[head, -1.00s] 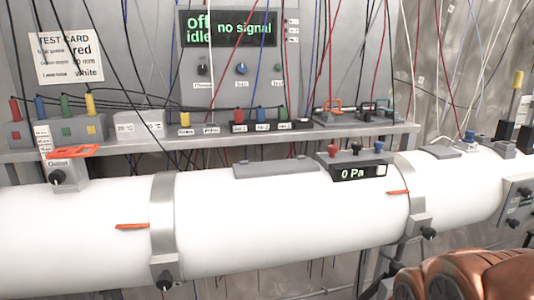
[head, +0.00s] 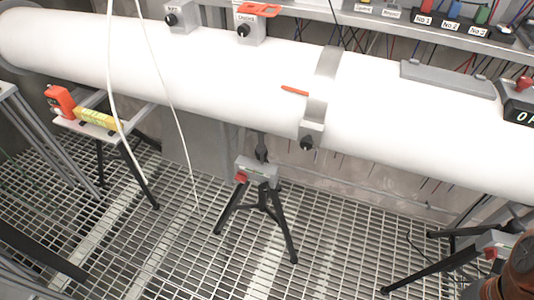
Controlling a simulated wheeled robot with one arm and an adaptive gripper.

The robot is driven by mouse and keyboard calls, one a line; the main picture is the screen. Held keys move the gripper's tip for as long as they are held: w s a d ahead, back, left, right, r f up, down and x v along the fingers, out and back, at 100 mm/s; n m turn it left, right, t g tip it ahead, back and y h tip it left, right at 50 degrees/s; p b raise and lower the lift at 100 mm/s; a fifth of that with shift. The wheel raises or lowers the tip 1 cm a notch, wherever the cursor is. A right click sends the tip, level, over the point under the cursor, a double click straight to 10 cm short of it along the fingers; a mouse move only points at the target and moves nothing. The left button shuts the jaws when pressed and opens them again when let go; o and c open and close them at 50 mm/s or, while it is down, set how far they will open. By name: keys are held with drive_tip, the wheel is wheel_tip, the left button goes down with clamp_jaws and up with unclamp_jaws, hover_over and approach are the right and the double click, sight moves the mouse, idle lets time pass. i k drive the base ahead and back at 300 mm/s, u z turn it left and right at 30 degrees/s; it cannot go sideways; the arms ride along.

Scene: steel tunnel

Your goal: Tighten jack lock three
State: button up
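A jack stand (head: 259,173) with a grey head and black tripod legs stands on the grating under the white pipe, near the middle of the view. A red knob (head: 241,178) sits on the left of its head. A second jack stand (head: 489,243) is at the lower right, with a red part on its grey head. It is partly covered by my brown arm. I see no readable number on either jack, so I cannot tell which is three. My gripper is not in view; only a piece of my arm shows at the lower right corner.
The white pipe (head: 200,66) crosses the view above the jacks, with a metal clamp (head: 312,122) around it. A small stand (head: 92,130) at left holds an orange device (head: 60,101) and a yellow item. Pale cables hang in front. Grating floor (head: 335,235) is open between the jacks.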

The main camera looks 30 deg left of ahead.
sight(241, 177)
drive_tip(key=u, duration=1.6)
drive_tip(key=k, duration=0.5)
drive_tip(key=u, duration=1.65)
drive_tip(key=i, duration=0.4)
drive_tip(key=u, duration=0.1)
